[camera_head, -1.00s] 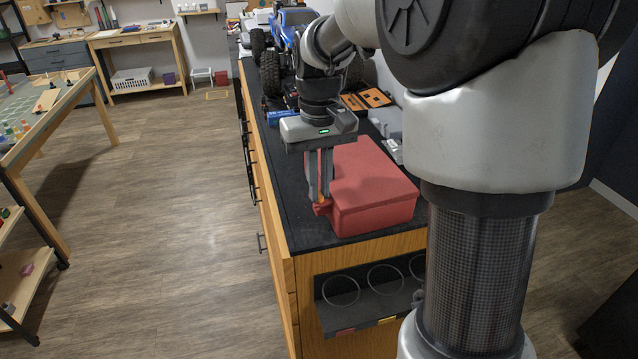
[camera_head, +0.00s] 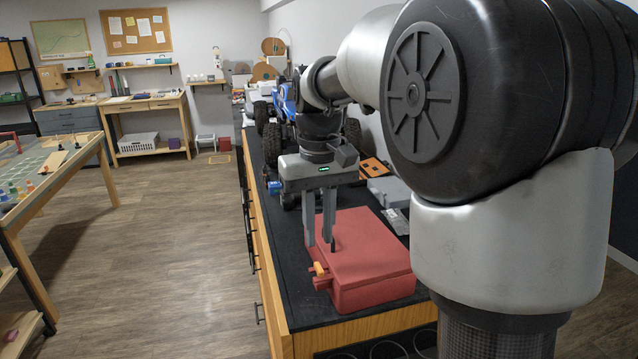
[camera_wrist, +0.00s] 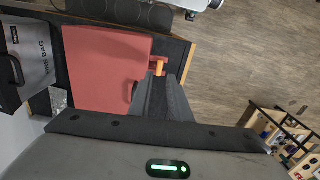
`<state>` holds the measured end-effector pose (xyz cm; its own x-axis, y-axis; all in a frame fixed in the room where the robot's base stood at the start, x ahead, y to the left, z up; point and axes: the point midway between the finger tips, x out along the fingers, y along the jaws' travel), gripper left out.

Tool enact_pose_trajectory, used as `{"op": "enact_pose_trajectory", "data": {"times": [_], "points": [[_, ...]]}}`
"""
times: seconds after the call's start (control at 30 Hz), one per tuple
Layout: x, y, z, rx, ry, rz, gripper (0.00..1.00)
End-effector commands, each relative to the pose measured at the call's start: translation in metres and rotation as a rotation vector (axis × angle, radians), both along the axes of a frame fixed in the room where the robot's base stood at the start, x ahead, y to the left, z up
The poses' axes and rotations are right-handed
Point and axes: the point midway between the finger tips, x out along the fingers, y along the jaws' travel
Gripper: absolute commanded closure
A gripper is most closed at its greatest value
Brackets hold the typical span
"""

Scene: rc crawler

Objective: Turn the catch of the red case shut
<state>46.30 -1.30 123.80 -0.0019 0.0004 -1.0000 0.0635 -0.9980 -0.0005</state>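The red case (camera_head: 365,260) lies flat with its lid down on the black counter top. Its catch (camera_head: 320,269), a small orange lever on a red mount, sits on the case's left side. In the wrist view, the catch (camera_wrist: 158,68) is at the edge of the red case (camera_wrist: 100,65), just beyond my fingertips. My gripper (camera_head: 321,246) points down, its two fingers a small gap apart with nothing seen between them. The fingertips are above the catch and seem clear of it. The wrist view also shows my gripper (camera_wrist: 162,80); the lever's exact angle is hard to tell.
A grey fire bag (camera_wrist: 32,55) lies beside the case. A blue crawler truck (camera_head: 285,97) stands farther back on the counter (camera_head: 292,285). A work table (camera_head: 50,170) is at the left, with open floor (camera_head: 180,240) between.

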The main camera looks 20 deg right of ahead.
Motion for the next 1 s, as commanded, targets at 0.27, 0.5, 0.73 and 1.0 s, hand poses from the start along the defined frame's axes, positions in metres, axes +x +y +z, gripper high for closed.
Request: {"op": "enact_pose_trajectory", "data": {"times": [0.27, 0.5, 0.73, 1.0], "points": [[0.001, 0.0, 0.068, 0.0, -0.004, 0.0, 0.83], [0.001, 0.0, 0.099, 0.0, -0.001, 0.001, 0.83], [0.0, 0.0, 0.104, 0.0, 0.001, 0.001, 0.83], [-0.005, 0.001, 0.106, -0.002, -0.012, 0.0, 0.83]]}}
